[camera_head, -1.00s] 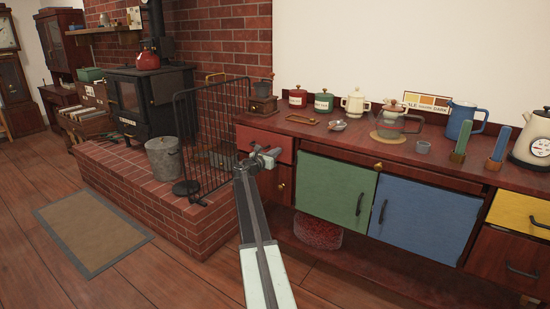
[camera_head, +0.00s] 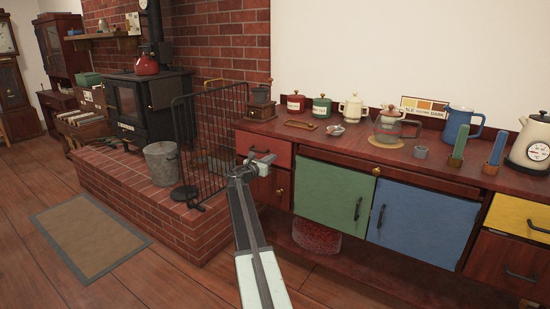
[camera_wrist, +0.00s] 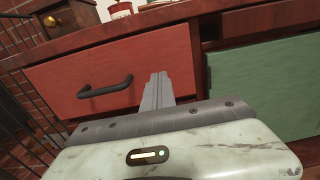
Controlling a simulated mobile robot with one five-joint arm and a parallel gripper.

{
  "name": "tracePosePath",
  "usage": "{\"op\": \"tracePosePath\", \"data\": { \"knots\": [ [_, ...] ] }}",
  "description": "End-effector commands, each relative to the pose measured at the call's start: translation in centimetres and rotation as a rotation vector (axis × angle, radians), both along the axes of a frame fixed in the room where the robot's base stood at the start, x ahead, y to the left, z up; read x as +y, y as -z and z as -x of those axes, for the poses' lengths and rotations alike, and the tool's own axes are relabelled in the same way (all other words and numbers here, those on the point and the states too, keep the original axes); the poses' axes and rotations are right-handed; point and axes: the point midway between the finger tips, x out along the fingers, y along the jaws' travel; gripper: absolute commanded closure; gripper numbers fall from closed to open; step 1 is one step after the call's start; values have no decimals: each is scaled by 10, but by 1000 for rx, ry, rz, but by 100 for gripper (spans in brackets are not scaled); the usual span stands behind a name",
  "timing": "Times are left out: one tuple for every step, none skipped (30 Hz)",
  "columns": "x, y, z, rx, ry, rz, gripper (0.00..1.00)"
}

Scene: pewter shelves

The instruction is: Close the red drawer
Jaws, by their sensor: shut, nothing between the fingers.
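The red drawer (camera_head: 279,152) is at the upper left end of the dark wood sideboard, and its front fills the left of the wrist view (camera_wrist: 150,60). Its front looks close to flush with the cabinet; I cannot tell whether a small gap is left. Its dark bar handle (camera_wrist: 104,87) shows in the wrist view, left of my fingers. My gripper (camera_head: 265,160) is shut and empty in front of the drawer. In the wrist view its closed fingers (camera_wrist: 157,88) point at the right part of the red front; I cannot tell whether they touch it.
The green door (camera_head: 332,192) and blue door (camera_head: 422,222) are right of the drawer. A black wire fire screen (camera_head: 210,140) and the raised brick hearth (camera_head: 160,215) stand close on the left. Jars and a kettle stand on the sideboard top. Floor is open at front left.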

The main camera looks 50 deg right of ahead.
Motion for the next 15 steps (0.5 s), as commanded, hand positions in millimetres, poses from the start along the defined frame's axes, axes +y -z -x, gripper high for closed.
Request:
{"op": "tracePosePath", "data": {
  "knots": [
    [19, 0, 5, -1, -2, -1, 100],
    [28, 1, 7, -1, -1, -1, 100],
    [39, 1, 9, -1, -2, -1, 100],
    [48, 1, 10, -1, -2, -1, 100],
    [55, 1, 11, -2, -1, -2, 100],
    [65, 1, 13, -2, -1, -2, 100],
    [71, 1, 13, -2, -1, -2, 100],
    [78, 1, 14, -2, -1, -2, 100],
    [85, 2, 15, -2, 0, -2, 100],
    [89, 2, 16, -2, 0, -2, 100],
    [93, 2, 16, -2, 0, -3, 100],
    [97, 2, 16, -2, 0, -3, 100],
    [99, 2, 16, -2, 0, -3, 100],
    [101, 2, 17, -2, 0, -3, 100],
    [103, 2, 17, -2, 0, -3, 100]
  ]
}}
